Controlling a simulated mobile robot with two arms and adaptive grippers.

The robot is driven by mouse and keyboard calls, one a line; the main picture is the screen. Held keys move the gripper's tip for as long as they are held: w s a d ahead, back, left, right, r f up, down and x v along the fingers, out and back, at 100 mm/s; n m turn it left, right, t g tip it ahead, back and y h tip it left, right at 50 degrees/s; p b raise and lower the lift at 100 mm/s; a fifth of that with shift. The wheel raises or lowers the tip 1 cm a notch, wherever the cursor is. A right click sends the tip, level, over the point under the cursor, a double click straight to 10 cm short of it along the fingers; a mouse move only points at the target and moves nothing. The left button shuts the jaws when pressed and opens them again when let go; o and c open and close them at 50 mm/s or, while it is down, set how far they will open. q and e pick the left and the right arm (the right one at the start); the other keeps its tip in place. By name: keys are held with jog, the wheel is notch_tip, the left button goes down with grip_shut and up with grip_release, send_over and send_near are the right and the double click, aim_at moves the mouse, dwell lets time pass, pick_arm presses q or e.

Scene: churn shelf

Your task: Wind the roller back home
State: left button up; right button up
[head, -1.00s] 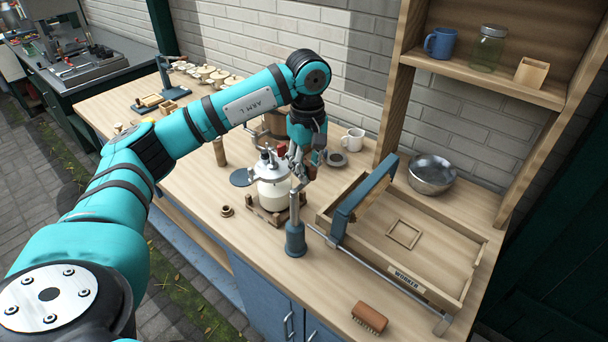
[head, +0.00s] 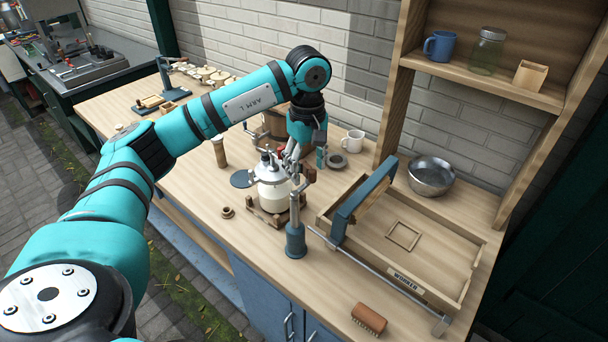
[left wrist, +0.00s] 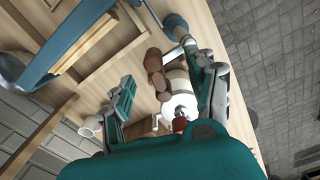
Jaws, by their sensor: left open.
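The worker trough (head: 440,285) lies on the right of the bench. Its blue roller frame (head: 347,213) stands across the trough's left end; the roller beneath is mostly hidden. A crank on a blue-based post (head: 295,240) stands left of the trough, with a brown handle (head: 309,177) at its top. My left gripper (head: 303,169) is at this handle, pointing down. In the left wrist view its open fingers (left wrist: 158,64) lie on either side of the brown handle (left wrist: 154,72); whether they touch it cannot be told. My right gripper is out of view.
A glass jar with white contents (head: 272,195) stands in a wooden stand just left of the crank. A wooden bucket (head: 270,128) and white mug (head: 352,141) are behind. A metal bowl (head: 432,175) and brush (head: 369,319) flank the trough. The front bench edge is mostly clear.

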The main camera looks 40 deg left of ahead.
pick_arm(q)
jog(key=shift+r+p, duration=1.65)
jog(key=shift+r, duration=1.25)
jog(key=shift+f, duration=0.1)
